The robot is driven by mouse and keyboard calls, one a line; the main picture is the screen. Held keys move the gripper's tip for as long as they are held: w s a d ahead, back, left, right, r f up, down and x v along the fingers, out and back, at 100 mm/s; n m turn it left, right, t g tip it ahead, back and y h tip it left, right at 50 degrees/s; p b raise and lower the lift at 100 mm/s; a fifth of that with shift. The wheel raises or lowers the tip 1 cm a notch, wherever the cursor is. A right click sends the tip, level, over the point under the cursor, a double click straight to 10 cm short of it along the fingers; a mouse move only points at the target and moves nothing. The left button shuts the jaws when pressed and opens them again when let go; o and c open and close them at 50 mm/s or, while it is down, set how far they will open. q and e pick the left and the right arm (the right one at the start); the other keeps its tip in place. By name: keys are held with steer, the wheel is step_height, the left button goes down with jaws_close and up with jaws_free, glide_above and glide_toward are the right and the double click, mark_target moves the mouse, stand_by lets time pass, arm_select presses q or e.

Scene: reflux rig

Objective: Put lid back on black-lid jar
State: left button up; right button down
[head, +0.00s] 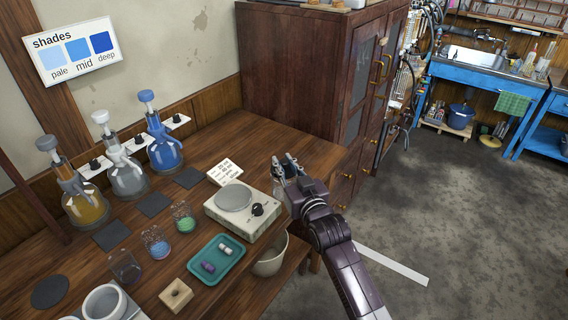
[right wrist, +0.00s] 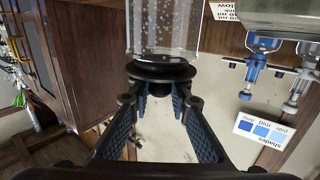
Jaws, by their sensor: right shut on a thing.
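My right gripper (head: 287,166) is over the right end of the wooden table, beside the scale. In the right wrist view, which is upside down, its fingers (right wrist: 160,105) are closed around the knob of a black lid (right wrist: 162,72). A clear glass jar (right wrist: 165,28) with pale specks shows right against the lid's flat side, so the jar is below the lid in the room. I cannot tell whether the lid is fully seated. My left gripper is not in view.
The scale (head: 243,217) stands left of my gripper, with a small card (head: 225,171) behind it. A teal tray (head: 207,277), small glasses and several stoppered flasks (head: 165,152) are farther left. A tall wooden cabinet (head: 300,75) stands behind. A bin (head: 270,262) is below the table edge.

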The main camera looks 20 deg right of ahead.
steer(key=shift+f, duration=0.55)
steer(key=c, duration=1.8)
jaws_free()
steer(key=shift+r, duration=0.75)
steer(key=s+b, duration=0.1)
steer(key=s, duration=1.1)
steer(key=shift+d+r, duration=0.15)
steer(key=shift+d, duration=0.25)
